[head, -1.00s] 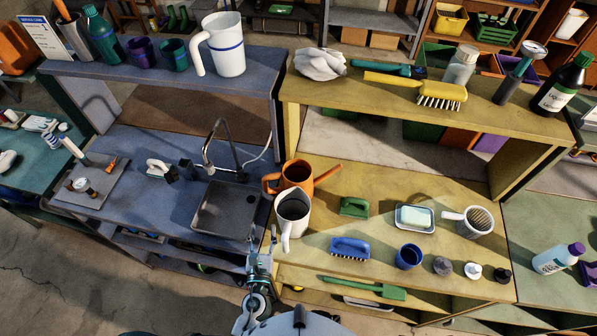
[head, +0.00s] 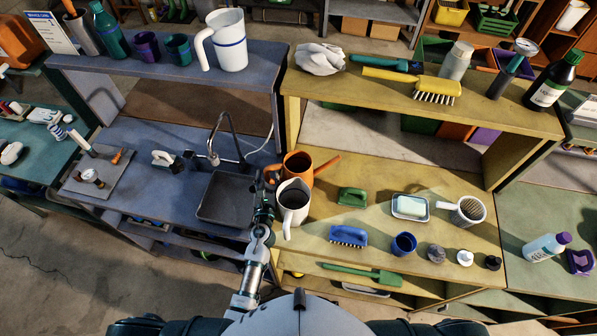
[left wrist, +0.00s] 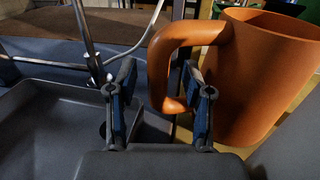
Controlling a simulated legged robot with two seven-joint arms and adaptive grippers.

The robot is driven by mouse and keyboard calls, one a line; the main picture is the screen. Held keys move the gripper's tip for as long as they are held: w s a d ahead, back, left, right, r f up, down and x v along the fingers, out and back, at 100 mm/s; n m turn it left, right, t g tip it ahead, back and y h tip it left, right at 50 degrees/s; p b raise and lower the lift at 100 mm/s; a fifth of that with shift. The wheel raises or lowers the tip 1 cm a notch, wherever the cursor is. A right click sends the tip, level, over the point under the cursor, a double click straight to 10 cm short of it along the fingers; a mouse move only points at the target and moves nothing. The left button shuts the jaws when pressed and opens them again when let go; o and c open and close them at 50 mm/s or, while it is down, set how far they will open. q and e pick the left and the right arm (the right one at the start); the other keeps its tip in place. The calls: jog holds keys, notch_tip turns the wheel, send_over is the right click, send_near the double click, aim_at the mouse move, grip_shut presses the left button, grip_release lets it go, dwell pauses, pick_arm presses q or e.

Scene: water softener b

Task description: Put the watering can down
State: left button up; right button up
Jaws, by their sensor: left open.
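The orange watering can (head: 303,178) stands upright at the left end of the yellow worktop, its spout pointing right. In the left wrist view the can (left wrist: 265,75) fills the right side, with its loop handle toward my gripper. My left gripper (head: 266,192) is beside the handle, between the sink and the can. In the left wrist view the left gripper (left wrist: 160,95) has its fingers apart with nothing held between them. The right finger is close to the handle's lower end; I cannot tell whether they touch. My right gripper is out of view.
A white jug (head: 292,203) stands just in front of the can. The sink (head: 228,198) with its tap (head: 212,150) lies to the left. A green brush (head: 351,196), blue brush (head: 348,236) and soap dish (head: 410,207) lie to the right, with some bare worktop between.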

pick_arm(q)
jog(key=shift+w+a+f, duration=0.1)
jog(key=shift+w+f, duration=0.05)
jog(key=shift+w, duration=0.4)
jog(key=shift+s, duration=0.1)
jog(key=shift+c, duration=0.5)
grip_shut()
